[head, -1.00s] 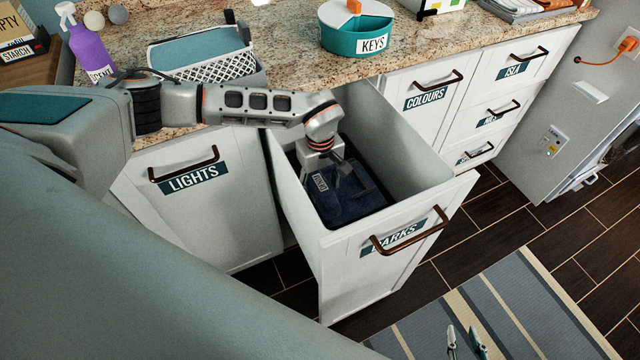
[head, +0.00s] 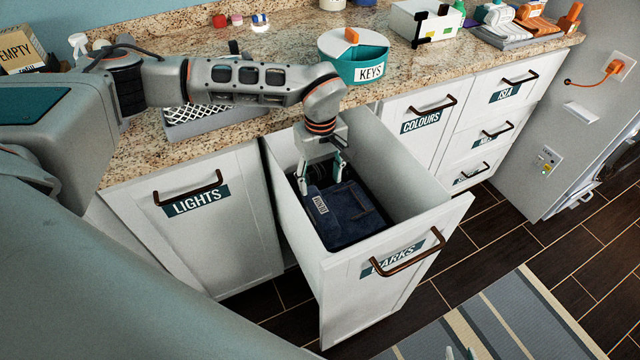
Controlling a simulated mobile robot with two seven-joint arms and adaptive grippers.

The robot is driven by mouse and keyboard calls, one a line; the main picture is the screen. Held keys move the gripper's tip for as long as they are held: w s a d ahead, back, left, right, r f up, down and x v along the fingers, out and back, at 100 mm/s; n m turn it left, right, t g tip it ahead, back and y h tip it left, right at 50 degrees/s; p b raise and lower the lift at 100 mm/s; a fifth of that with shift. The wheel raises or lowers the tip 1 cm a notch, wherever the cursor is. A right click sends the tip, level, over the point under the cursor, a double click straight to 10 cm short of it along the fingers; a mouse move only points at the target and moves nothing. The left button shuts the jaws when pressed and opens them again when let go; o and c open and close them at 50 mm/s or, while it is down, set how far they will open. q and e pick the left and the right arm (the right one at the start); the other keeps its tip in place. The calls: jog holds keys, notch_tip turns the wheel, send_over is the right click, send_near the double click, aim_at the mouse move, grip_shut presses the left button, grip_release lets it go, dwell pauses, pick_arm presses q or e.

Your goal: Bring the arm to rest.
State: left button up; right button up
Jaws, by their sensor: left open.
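My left gripper (head: 320,174) points down into the open drawer labelled DARKS (head: 378,282). It is open, with its fingertips above the left back part of a folded dark blue cloth (head: 352,212). The cloth lies in the bottom of the drawer and carries a small white label. I cannot tell whether the fingertips touch it. My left arm (head: 240,80) reaches across the counter from the left. Only the tips of my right gripper (head: 461,353) show at the bottom edge, too cut off to judge.
LIGHTS (head: 200,225) and COLOURS (head: 425,125) fronts are shut beside the open drawer. A striped rug (head: 510,325) lies on the floor at right.

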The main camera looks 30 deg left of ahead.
jog(key=shift+w+d+r, duration=0.1)
jog(key=shift+w+r, duration=0.05)
jog(key=shift+w, duration=0.05)
dwell(0.3)
